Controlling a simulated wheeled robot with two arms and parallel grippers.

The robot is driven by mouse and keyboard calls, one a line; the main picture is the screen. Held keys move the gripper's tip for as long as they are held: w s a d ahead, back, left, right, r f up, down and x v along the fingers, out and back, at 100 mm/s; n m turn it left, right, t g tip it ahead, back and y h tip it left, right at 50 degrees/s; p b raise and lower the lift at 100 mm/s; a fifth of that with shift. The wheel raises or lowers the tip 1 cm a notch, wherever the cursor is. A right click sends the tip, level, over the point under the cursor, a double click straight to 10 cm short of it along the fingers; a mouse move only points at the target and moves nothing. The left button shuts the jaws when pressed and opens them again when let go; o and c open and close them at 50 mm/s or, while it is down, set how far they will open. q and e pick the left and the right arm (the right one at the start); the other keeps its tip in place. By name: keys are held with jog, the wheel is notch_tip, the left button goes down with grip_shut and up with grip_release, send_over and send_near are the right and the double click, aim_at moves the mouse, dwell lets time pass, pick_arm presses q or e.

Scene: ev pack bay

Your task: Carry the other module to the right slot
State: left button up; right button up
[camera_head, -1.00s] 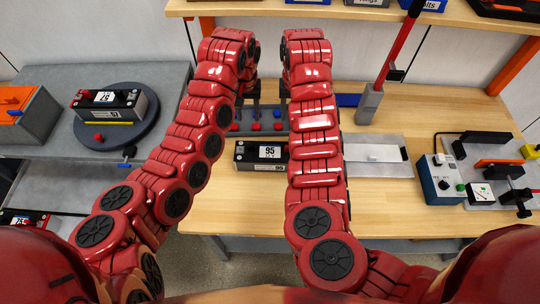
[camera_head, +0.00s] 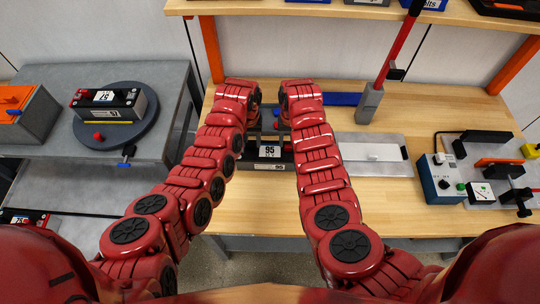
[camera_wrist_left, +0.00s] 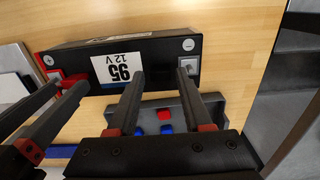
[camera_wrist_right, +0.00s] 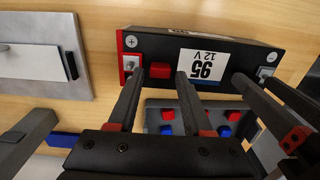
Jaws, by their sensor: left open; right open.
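The black module labelled 95 12 V (camera_head: 269,151) lies on the wooden bench in the head view, between my forearms, its ends partly hidden. It also shows in the left wrist view (camera_wrist_left: 75,60) and the right wrist view (camera_wrist_right: 235,50), with a red end and metal terminals. My left gripper (camera_wrist_left: 160,73) is open and empty near one end of it. My right gripper (camera_wrist_right: 158,74) is open and empty near the red end. I cannot tell whether any finger touches it. Another module (camera_head: 108,99) sits on the round turntable at left. I cannot make out a right slot.
A grey holder with red and blue caps (camera_wrist_right: 205,105) lies close behind the 95 module. A metal plate (camera_head: 365,160) lies to its right, with a red-handled lever (camera_head: 370,103) behind. A blue-grey control box (camera_head: 438,182) stands farther right. The bench front is clear.

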pick_arm(q)
jog(key=shift+w+f, duration=0.1)
jog(key=shift+f, duration=0.95)
pick_arm(e)
jog(key=shift+f, duration=1.05)
pick_arm(q)
grip_shut()
pick_arm(e)
grip_shut()
